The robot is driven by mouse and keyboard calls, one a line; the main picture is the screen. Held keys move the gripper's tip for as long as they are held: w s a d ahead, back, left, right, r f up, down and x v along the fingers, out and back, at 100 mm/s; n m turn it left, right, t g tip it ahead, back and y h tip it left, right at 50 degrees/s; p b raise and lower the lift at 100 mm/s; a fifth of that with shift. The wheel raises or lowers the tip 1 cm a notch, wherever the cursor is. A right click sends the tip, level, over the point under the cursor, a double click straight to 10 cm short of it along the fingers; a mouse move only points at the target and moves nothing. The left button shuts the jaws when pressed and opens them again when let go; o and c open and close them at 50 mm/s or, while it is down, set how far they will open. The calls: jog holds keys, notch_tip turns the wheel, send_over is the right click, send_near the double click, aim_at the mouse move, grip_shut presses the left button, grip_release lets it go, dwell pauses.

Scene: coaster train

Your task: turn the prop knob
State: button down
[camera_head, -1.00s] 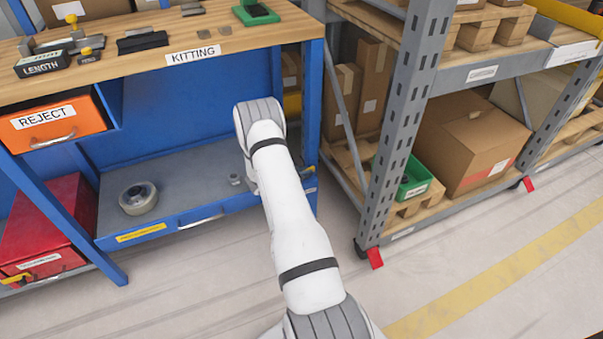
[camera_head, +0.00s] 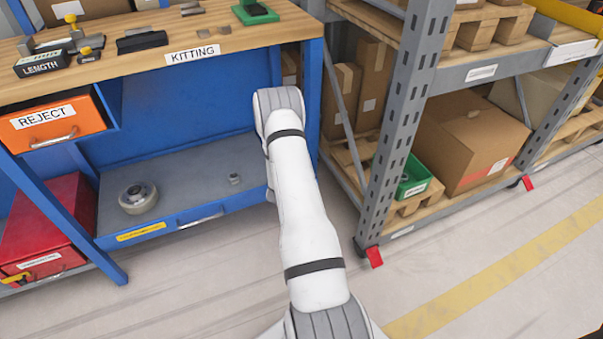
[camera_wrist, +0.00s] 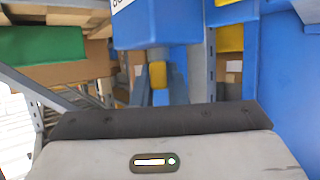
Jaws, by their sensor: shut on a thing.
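The prop knob (camera_wrist: 158,72) appears as a small yellow piece in the middle of the wrist view, below a blue block with a white label (camera_wrist: 145,22). My gripper (camera_wrist: 158,82) is shut on it, its narrow fingers on either side, partly hidden behind the dark edge of the gripper body. How far the knob is turned cannot be told. In the head view my white arm covers the lower right leg of the blue workbench (camera_head: 311,90), and both knob and gripper are hidden behind it.
A grey shelf rack (camera_head: 395,130) with cardboard boxes (camera_head: 465,145) and a green bin (camera_head: 412,178) stands close on the right. The floor in front is clear.

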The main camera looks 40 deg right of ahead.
jog(key=n+t+y, duration=0.1)
jog(key=n+t+y+b, duration=0.1)
jog(key=n+t, duration=0.1)
jog(key=d+n+t+y+b, duration=0.1)
jog(key=n+t+y, duration=0.1)
jog(key=shift+r, duration=0.25)
jog(key=shift+n+t+y+b, duration=0.6)
jog(key=shift+n+t+y, duration=0.2)
jog(key=shift+n+y, duration=0.9)
jog(key=shift+a, duration=0.1)
jog(key=c, duration=1.4)
grip_release()
jog(key=shift+s+f, duration=0.1)
jog(key=shift+f, duration=0.05)
jog(key=shift+c, duration=0.2)
jog(key=p+v, duration=0.2)
jog(key=v, duration=0.5)
jog(key=shift+s, duration=0.4)
